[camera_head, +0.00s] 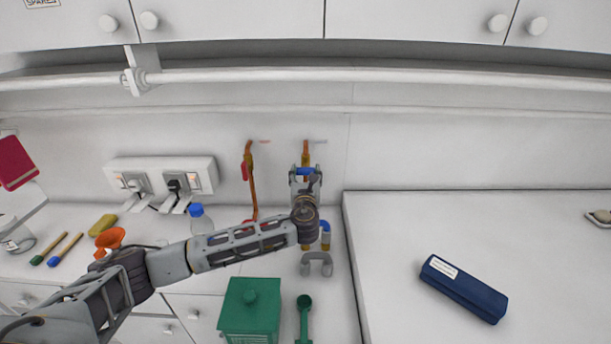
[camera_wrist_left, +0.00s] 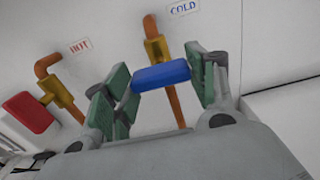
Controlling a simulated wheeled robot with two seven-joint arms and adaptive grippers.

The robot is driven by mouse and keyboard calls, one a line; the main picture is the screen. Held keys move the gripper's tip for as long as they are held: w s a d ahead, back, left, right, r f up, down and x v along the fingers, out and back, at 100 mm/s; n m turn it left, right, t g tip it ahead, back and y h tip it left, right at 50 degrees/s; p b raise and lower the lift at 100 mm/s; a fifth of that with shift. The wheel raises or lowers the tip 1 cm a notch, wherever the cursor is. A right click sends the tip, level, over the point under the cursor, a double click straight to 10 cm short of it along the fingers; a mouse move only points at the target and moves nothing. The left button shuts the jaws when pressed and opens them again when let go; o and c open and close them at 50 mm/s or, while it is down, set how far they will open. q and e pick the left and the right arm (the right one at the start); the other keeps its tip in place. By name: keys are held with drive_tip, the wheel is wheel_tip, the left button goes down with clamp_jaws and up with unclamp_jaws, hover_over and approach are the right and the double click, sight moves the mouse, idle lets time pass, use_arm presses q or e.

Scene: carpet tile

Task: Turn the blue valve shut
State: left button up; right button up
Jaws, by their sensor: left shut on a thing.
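The blue valve handle (camera_wrist_left: 162,76) sits on a brass valve body (camera_wrist_left: 154,50) on a copper pipe under the COLD label (camera_wrist_left: 184,8). In the left wrist view the handle lies crosswise to the pipe, between the green-padded fingers of my left gripper (camera_wrist_left: 160,88). The gripper is shut on the handle. In the head view my left gripper (camera_head: 305,178) reaches up to the pipe and hides most of the valve; a bit of the brass valve (camera_head: 306,160) shows above it. My right gripper is not in view.
A red valve handle (camera_wrist_left: 28,111) on the HOT pipe is close on the left. A socket box (camera_head: 160,176), a clear bottle with a blue cap (camera_head: 196,211) and a green box (camera_head: 250,310) stand nearby. A dark blue case (camera_head: 463,289) lies on the right surface.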

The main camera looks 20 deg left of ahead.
use_arm(q)
drive_tip(key=o, duration=1)
drive_tip(key=shift+v, duration=6)
drive_tip(key=shift+r, duration=0.1)
